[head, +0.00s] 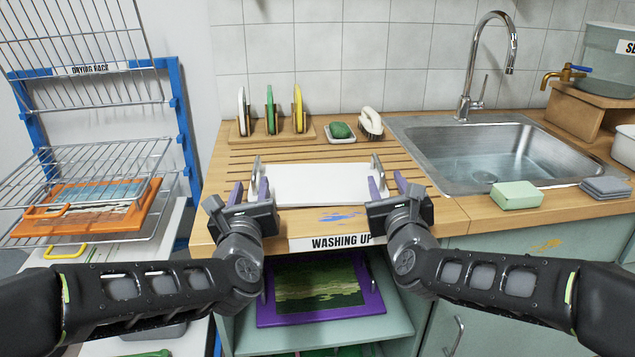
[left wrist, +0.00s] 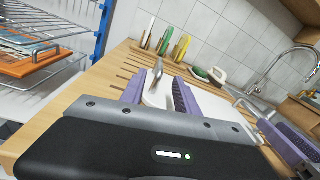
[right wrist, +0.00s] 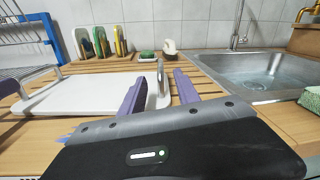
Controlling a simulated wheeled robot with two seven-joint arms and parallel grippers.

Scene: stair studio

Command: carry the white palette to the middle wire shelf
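The white palette (head: 318,186) lies flat on the wooden counter, with an upright metal handle at each end. My left gripper (head: 248,192) is at its left handle; in the left wrist view the purple fingers stand apart with the handle (left wrist: 158,82) between them. My right gripper (head: 388,188) is at the right handle; in the right wrist view its fingers are also apart, with the handle (right wrist: 161,82) between them. The middle wire shelf (head: 110,156) of the blue drying rack is at the left and looks bare. An orange tray (head: 60,226) lies on the wire shelf below it.
Behind the palette stand a holder with upright coloured boards (head: 270,127), a green sponge in a dish (head: 340,131) and a brush (head: 370,122). A sink (head: 485,160) and green block (head: 516,195) are at the right. A purple-framed tray (head: 320,312) sits under the counter.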

